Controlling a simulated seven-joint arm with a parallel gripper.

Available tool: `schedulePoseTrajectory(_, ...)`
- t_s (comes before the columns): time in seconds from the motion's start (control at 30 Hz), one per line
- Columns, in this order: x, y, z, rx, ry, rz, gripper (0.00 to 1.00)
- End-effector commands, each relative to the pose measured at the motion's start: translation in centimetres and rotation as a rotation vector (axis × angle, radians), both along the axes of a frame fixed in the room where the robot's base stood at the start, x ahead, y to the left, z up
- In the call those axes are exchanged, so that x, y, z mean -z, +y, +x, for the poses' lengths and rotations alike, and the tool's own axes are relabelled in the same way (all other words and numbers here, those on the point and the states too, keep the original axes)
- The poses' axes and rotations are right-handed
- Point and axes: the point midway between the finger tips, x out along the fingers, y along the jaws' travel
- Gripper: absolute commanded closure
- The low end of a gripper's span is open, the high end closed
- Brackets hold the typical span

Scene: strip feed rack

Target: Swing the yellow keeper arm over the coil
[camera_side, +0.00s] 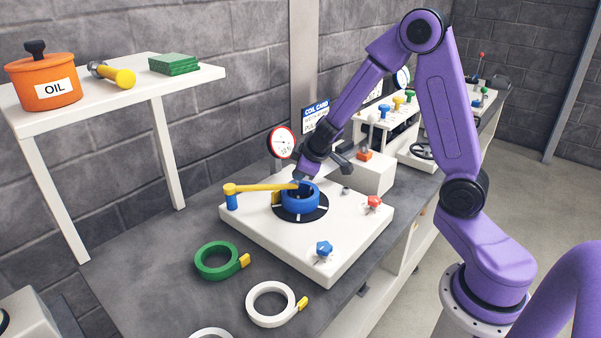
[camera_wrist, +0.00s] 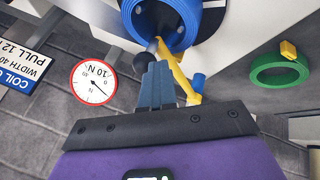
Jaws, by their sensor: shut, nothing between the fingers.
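The yellow keeper arm (camera_side: 262,187) reaches right from its blue post (camera_side: 232,201), and its free end overlaps the rim of the blue coil (camera_side: 301,204). In the wrist view the keeper arm (camera_wrist: 184,82) slants from near the post (camera_wrist: 199,80) up to the coil (camera_wrist: 187,38). The coil sits on a black round plate (camera_side: 299,218), with a yellow tab at its left. My gripper (camera_side: 299,181) is by the coil and the arm's free end. Its fingers (camera_wrist: 157,72) are together and empty, close beside the arm; contact is unclear.
The white base (camera_side: 262,238) carries a red knob (camera_side: 373,203) and a blue knob (camera_side: 323,249). A round gauge (camera_side: 281,142) stands behind. A green coil (camera_side: 215,261) and a white coil (camera_side: 268,304) lie on the bench in front. A shelf (camera_side: 125,95) stands at left.

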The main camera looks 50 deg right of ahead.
Motion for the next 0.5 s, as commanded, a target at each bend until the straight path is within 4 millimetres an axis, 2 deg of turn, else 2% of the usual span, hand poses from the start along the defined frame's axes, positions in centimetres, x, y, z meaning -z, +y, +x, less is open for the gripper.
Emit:
schedulePoseTrajectory(0.17,-0.3,0.4,-0.2,0.003,-0.005,-0.004,1.0)
schedulePoseTrajectory(0.4,-1.1,3.6,-2.4,-0.004,-0.003,-0.001,1.0)
schedulePoseTrajectory(0.5,-2.0,3.5,-2.8,0.002,-0.006,0.0,1.0)
